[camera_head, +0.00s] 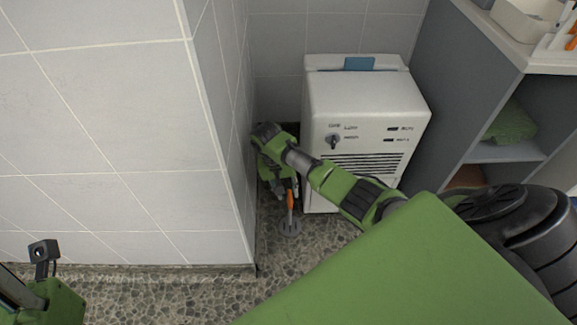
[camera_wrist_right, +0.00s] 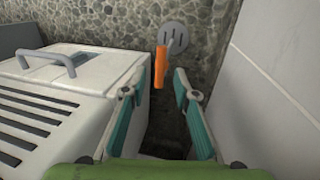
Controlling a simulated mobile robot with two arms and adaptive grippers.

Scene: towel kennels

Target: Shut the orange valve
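The orange valve (camera_head: 290,199) is a slim handle just above a round grey floor drain plate (camera_head: 290,229), in the gap between the tiled wall and the white machine. In the right wrist view the orange valve (camera_wrist_right: 160,67) stands ahead, between the lines of the two fingers. My right gripper (camera_head: 283,190) reaches down into the gap from above. In the right wrist view the right gripper (camera_wrist_right: 155,85) has its fingers apart with nothing between the pads; whether a tip touches the handle cannot be told. My left gripper is at the lower left edge, its fingers not shown.
The white machine (camera_head: 365,104) stands right of the gap, with a knob and a vent grille; its grey handle (camera_wrist_right: 50,62) shows in the wrist view. The tiled wall (camera_head: 120,130) bounds the gap on the left. A grey shelf (camera_head: 505,152) holds a green towel (camera_head: 512,125).

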